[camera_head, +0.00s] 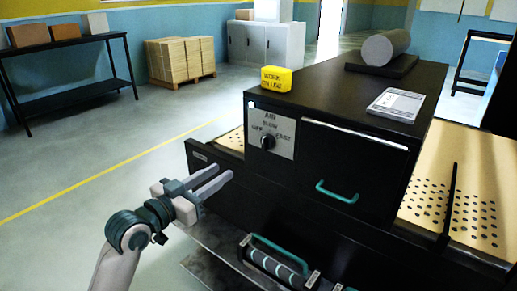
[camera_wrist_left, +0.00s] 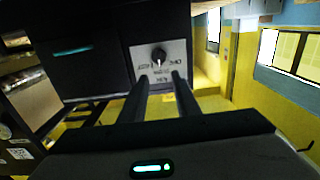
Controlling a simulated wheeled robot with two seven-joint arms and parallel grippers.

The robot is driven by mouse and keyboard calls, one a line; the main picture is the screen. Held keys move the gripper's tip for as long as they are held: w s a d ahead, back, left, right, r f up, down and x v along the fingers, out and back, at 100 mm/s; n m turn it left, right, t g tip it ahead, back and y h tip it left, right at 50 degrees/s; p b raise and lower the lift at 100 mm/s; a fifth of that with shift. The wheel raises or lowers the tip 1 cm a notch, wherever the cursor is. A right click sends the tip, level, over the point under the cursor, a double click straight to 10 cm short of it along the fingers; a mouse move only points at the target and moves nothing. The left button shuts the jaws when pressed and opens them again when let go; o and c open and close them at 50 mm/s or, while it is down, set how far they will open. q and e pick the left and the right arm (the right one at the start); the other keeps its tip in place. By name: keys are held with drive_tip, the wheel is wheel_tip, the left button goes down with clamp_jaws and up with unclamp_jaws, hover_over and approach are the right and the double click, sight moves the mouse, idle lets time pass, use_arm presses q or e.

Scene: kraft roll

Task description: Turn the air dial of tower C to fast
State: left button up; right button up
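The black air dial (camera_head: 268,142) sits on a pale plate (camera_head: 287,150) marked AIR, with SLOW above the knob and FAST to its right. Its setting is too small to tell surely in the head view. In the wrist view the dial (camera_wrist_left: 159,55) appears upside down, with a light mark towards the lower edge. The plate is on the front of a black cabinet (camera_head: 355,165); I see no letter C on it. My left gripper (camera_head: 224,171) is open and empty, in front of and below left of the dial, apart from it. My right gripper is not in view.
A teal handle (camera_head: 337,192) is right of the dial. A yellow block (camera_head: 276,79), papers (camera_head: 396,105) and a grey roll (camera_head: 386,47) are on top. A roller unit with a teal handle (camera_head: 280,252) lies low in front.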

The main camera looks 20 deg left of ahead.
sight(263, 144)
use_arm(q)
drive_tip(key=shift+s+d+r, duration=0.1)
drive_tip(key=shift+s+r, duration=0.05)
drive_tip(key=shift+r, duration=0.15)
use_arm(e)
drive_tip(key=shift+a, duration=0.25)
